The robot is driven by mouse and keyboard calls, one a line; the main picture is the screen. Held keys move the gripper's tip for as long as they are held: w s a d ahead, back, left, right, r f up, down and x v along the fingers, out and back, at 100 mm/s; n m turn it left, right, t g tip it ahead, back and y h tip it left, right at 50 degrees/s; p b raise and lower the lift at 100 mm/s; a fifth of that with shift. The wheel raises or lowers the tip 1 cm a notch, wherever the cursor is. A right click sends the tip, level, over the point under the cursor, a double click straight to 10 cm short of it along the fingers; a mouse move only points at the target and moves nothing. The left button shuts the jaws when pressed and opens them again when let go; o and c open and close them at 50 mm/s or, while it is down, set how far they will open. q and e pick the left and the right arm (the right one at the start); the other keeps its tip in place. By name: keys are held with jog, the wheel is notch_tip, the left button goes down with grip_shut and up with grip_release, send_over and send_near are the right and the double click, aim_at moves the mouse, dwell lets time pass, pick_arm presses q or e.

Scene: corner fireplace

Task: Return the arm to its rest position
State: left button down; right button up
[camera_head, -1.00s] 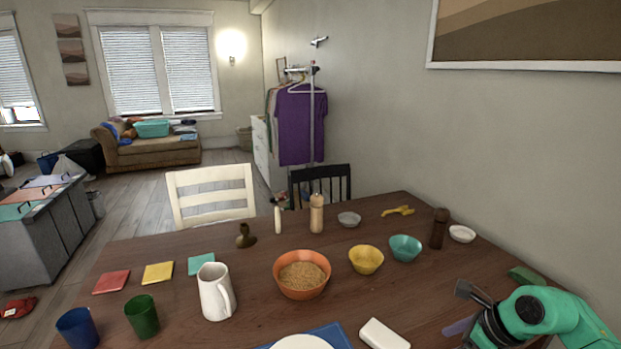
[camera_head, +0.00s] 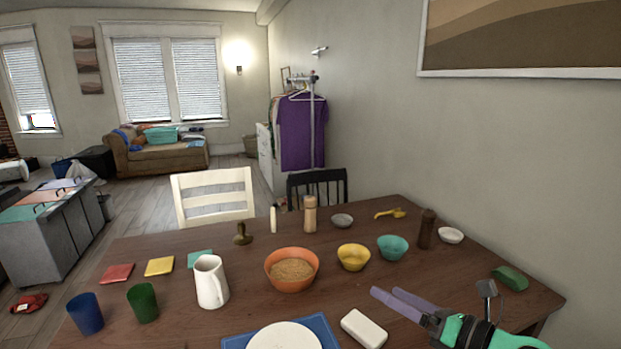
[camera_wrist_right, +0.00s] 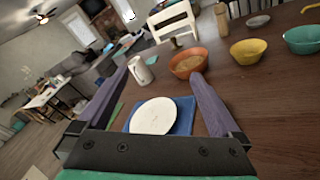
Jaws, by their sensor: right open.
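My right gripper (camera_head: 388,302) is at the lower right of the head view, above the near right part of the wooden table (camera_head: 340,285). Its two purple fingers are apart with nothing between them. In the right wrist view the open fingers (camera_wrist_right: 155,88) frame a white plate (camera_wrist_right: 153,116) on a blue mat, which lie beyond and below. The teal and black arm comes in from the lower right corner of the head view. My left gripper is in no view.
Near the gripper are a white block (camera_head: 364,328), a green sponge-like object (camera_head: 510,278) and the white plate (camera_head: 284,337). An orange bowl (camera_head: 291,285), white pitcher (camera_head: 210,282), yellow bowl (camera_head: 353,257), teal bowl (camera_head: 392,247) and dark brown mill (camera_head: 426,229) stand farther off. A wall borders the right side.

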jog(key=d+r+m+t+h, duration=0.2)
jog(key=d+m+t+h, duration=0.7)
jog(key=m, duration=1.2)
jog(key=s+d+f+m+g+h, duration=0.2)
jog(key=d+f+m+g+h, duration=0.15)
jog(key=f+m, duration=0.2)
jog(key=s+d+f+m+g+h, duration=0.2)
jog(key=f+m+g+h, duration=0.15)
jog(key=f+g, duration=0.2)
jog(key=s+a+f+m+g+y, duration=0.3)
jog(key=s+a+f+g, duration=0.15)
jog(key=s+f, duration=0.35)
jog(key=s+a+f+m+g+y, duration=0.25)
jog(key=s+a+f+g, duration=0.2)
jog(key=s+f, duration=0.35)
notch_tip(320, 180, down, 22)
jog(key=s+d+f+g, duration=0.1)
jog(key=s, duration=0.1)
jog(key=s+d+f+g, duration=0.1)
jog(key=s+d+f, duration=0.2)
jog(key=s+f, duration=1)
jog(key=s, duration=0.3)
jog(key=shift+s+g, duration=0.25)
jog(key=shift+g, duration=0.05)
jog(key=shift+f+h, duration=0.1)
jog(key=shift+h, duration=0.15)
